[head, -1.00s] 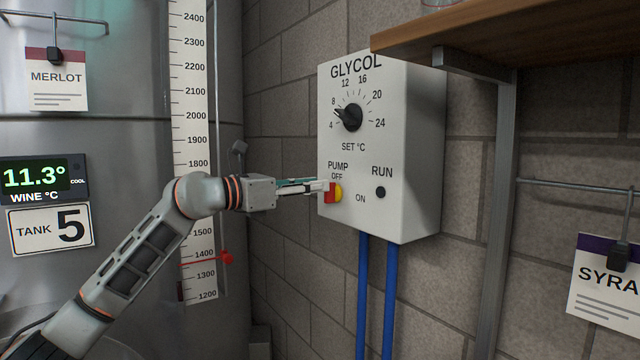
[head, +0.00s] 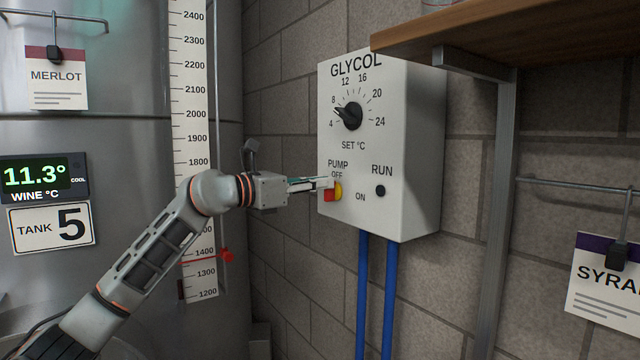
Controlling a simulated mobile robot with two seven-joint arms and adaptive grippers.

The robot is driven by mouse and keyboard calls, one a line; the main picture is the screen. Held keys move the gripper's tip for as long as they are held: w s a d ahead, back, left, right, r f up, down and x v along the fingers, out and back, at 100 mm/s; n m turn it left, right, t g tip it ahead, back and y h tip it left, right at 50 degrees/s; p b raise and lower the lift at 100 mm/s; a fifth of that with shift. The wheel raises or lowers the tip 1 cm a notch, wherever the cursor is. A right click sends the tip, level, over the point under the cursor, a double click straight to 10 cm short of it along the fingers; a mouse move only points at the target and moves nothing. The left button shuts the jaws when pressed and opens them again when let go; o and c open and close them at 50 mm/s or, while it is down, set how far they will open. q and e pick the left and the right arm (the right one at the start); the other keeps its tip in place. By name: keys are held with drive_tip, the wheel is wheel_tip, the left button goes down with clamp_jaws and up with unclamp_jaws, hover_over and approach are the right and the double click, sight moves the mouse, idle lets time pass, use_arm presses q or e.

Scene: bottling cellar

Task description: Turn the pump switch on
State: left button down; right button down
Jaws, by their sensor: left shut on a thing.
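The pump switch (head: 330,195) is a red handle on a yellow round base, low on the left of the front of the white glycol box (head: 400,225). OFF is printed above it and ON to its right. My left gripper (head: 326,185) reaches in from the left and is shut on the red handle. The fingers hide part of the handle, so its exact angle is hard to tell. The RUN lamp (head: 380,191) on the box is dark. My right gripper is not in view.
A black set dial (head: 350,116) sits above the switch. A wooden shelf (head: 540,35) juts out at upper right on a metal post (head: 494,200). Two blue pipes (head: 389,300) run down from the box. The steel tank (head: 120,140) stands at left.

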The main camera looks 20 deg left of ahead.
use_arm(q)
drive_tip(key=m, duration=0.3)
drive_tip(key=shift+s+d+m+p, duration=0.25)
drive_tip(key=shift+d+m+p, duration=0.05)
drive_tip(key=shift+m+p, duration=0.1)
drive_tip(key=m, duration=0.4)
drive_tip(key=shift+s+d+f+m, duration=0.25)
drive_tip(key=shift+d+f+m, duration=0.05)
drive_tip(key=shift+d, duration=0.05)
drive_tip(key=m, duration=0.3)
drive_tip(key=f+m, duration=0.1)
drive_tip(key=shift+s+d+m, duration=0.15)
drive_tip(key=shift+d+m, duration=0.1)
drive_tip(key=shift+m, duration=0.05)
drive_tip(key=m, duration=0.2)
drive_tip(key=f+m+b, duration=0.1)
drive_tip(key=m, duration=0.1)
drive_tip(key=shift+s+d+m, duration=0.1)
drive_tip(key=shift+m, duration=0.2)
drive_tip(key=c, duration=2.2)
unclamp_jaws()
drive_tip(key=shift+o, duration=0.2)
